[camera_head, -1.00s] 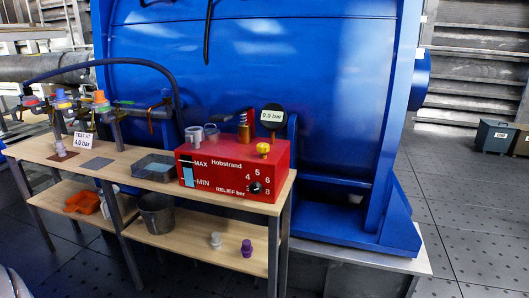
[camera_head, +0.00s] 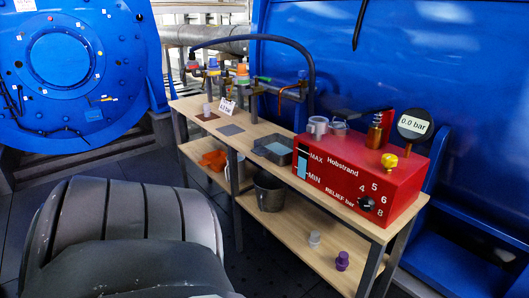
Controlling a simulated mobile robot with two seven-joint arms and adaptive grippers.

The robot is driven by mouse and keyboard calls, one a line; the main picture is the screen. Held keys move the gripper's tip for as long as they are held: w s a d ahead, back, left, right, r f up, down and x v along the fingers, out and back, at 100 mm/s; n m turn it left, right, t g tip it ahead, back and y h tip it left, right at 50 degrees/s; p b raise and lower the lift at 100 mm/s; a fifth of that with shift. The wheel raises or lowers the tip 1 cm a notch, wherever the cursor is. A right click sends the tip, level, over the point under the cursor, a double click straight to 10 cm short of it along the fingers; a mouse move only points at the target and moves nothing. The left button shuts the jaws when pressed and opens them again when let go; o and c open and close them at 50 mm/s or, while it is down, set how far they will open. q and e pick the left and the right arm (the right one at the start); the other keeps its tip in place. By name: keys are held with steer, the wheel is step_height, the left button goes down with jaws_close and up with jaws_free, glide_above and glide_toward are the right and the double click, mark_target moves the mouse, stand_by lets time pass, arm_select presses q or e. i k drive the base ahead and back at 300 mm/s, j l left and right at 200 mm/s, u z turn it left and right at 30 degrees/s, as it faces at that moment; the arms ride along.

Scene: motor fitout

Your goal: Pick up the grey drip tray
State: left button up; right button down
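A dark grey shallow tray (camera_head: 285,159), which looks like the drip tray, sits on the wooden top of the bench, just left of the red Hobstrand box (camera_head: 350,185). A light blue-grey flat patch (camera_head: 277,148) shows inside it. Its rim is visible and nothing covers it from above. Neither of my grippers is in view. A large dark grey ribbed part, probably a link of my own arm, fills the lower left of the view.
On the bench (camera_head: 207,140) stand valves with coloured caps, a small sign (camera_head: 227,106) and a grey flat square (camera_head: 230,130). The lower shelf holds a dark bucket (camera_head: 269,192), an orange item (camera_head: 213,160), and white (camera_head: 314,239) and purple (camera_head: 342,261) pieces. Blue machinery stands behind.

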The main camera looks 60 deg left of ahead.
mark_target(278, 148)
steer(key=u, duration=1.95)
